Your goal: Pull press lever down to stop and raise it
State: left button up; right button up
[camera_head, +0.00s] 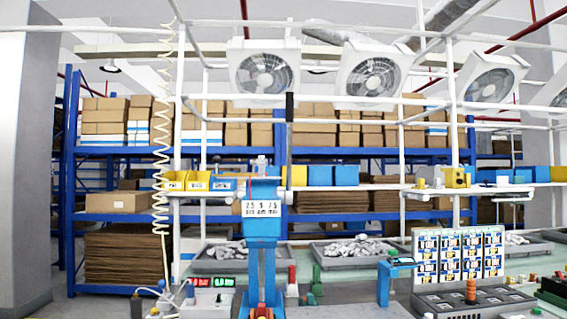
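A blue press (262,229) stands on the bench left of the middle, with a white number label near its top. A dark upright bar (289,122) rises at the right side of the press head and looks like the press lever, pointing up. Its lower joint is too small to make out. The bottom of the press is cut off by the lower picture edge. Neither of my grippers shows in this view, and nothing is seen touching the lever.
Grey trays of metal parts (352,250) lie behind the press. A panel of breakers (458,257) stands at right, with a blue-topped stand (397,262) beside it. A coiled yellow hose (162,130) hangs at left. Yellow bins (186,181) sit on a rail behind.

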aim_at(289, 112)
jog(key=i+u, duration=0.2)
jog(key=i, duration=0.3)
jog(key=i+l+u, duration=0.2)
jog(key=i, duration=0.3)
